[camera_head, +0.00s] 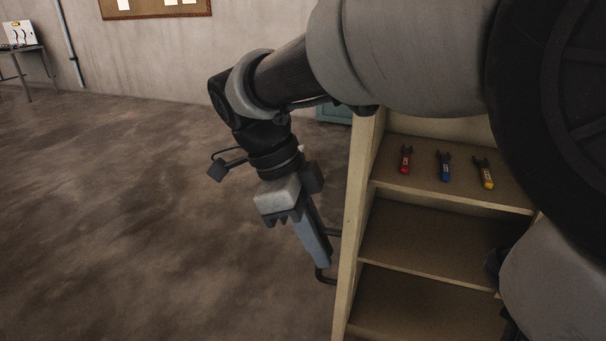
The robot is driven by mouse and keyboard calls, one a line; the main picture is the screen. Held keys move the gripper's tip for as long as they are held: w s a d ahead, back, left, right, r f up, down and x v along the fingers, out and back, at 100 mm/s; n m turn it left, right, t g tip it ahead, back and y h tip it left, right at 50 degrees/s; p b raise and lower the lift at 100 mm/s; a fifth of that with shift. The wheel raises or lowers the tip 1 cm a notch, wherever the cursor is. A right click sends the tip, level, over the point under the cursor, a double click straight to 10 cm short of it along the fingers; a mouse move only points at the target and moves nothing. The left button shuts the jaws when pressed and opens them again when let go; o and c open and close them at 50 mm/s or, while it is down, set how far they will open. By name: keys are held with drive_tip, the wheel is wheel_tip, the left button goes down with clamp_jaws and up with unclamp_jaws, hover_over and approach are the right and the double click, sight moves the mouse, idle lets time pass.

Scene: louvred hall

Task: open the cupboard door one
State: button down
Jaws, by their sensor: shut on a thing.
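The cupboard (450,200) stands right of centre with its front uncovered and its shelves in view. A pale upright panel (354,220), seen nearly edge-on, runs along its left side and looks like the door swung open. A dark bar handle (325,278) sticks out from the panel's left face. My gripper (321,258) points down and is shut on this handle; its fingers hide the middle of the bar. The hinge is not visible.
Red (405,159), blue (444,166) and yellow (485,173) tools lie on the upper shelf. The two compartments below look empty where visible. My arm hides the cupboard's top and right. Open floor (150,210) lies left. A teal object (334,113) stands behind.

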drive_tip(key=c, duration=1.8)
unclamp_jaws()
drive_tip(key=shift+c, duration=0.2)
drive_tip(key=p+v, duration=0.5)
drive_tip(key=v, duration=1.2)
drive_tip(key=shift+a, duration=0.2)
drive_tip(key=shift+r, duration=0.15)
